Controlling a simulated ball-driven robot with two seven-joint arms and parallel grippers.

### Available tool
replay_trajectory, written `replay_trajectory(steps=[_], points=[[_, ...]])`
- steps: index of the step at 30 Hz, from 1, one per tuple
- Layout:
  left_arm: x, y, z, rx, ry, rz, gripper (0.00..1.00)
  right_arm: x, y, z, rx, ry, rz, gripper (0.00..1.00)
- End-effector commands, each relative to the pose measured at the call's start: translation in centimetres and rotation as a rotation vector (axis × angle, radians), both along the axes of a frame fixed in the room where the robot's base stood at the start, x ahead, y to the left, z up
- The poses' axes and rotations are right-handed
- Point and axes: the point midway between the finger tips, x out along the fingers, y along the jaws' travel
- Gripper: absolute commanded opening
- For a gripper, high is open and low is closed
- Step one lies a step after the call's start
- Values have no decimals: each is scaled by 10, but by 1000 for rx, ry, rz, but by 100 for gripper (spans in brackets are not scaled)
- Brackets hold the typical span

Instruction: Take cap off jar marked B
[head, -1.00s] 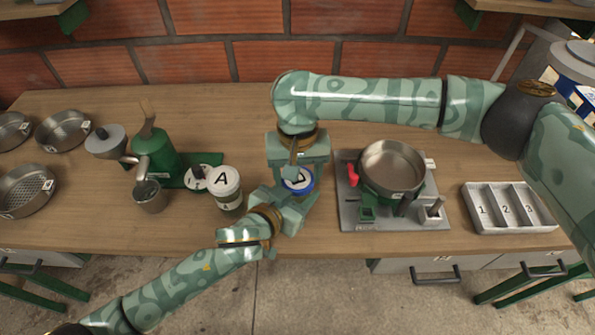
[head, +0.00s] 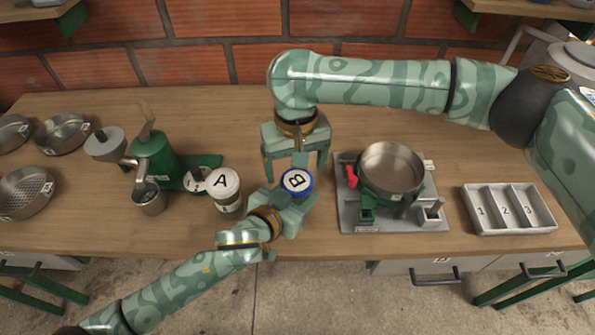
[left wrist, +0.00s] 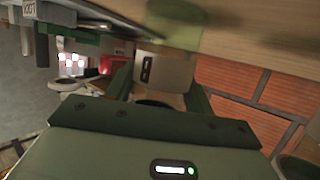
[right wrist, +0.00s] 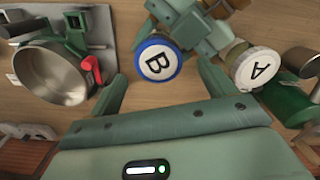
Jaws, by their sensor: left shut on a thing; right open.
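The jar marked B shows from above as its blue-rimmed white cap (head: 297,182), lettered B; the cap also shows in the right wrist view (right wrist: 157,62). The cap sits on the jar, whose body is mostly hidden in the head view. My left gripper (head: 285,207) is shut on the jar from the lower left, below the cap. In the left wrist view a pale jar body (left wrist: 163,76) is between its fingers. My right gripper (head: 296,163) is open and empty, pointing down above and just behind the cap. Its fingers are apart from the cap.
Jar A (head: 222,190) stands close left of the left gripper. A green pulper-like machine (head: 155,160) is beyond it. On the right are a steel pan (head: 392,167) on a grey plate (head: 350,218) and a numbered tray (head: 508,208). Steel pans (head: 62,132) stand at far left.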

Motion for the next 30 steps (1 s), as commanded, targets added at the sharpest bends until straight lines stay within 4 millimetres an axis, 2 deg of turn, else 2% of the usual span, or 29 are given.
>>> replay_trajectory(steps=[5, 9, 12, 14, 19, 30], points=[[0, 0, 0, 0, 0, 0, 0, 2, -1, 13, -1, -7, -2, 79], [0, 0, 0, 0, 0, 1, 0, 18, -6, 39, -42, -83, 8, 79], [0, 1, 0, 1, 1, 1, 0, 19, -10, 53, -66, -100, -54, 79], [0, 1, 0, 0, 0, 1, 0, 16, -11, 55, -62, -85, -127, 79], [0, 0, 0, 0, 0, 1, 0, 0, -2, 36, -6, 2, -296, 79], [0, 0, 0, 0, 0, 1, 0, 0, -1, -23, -5, 1, -302, 79]])
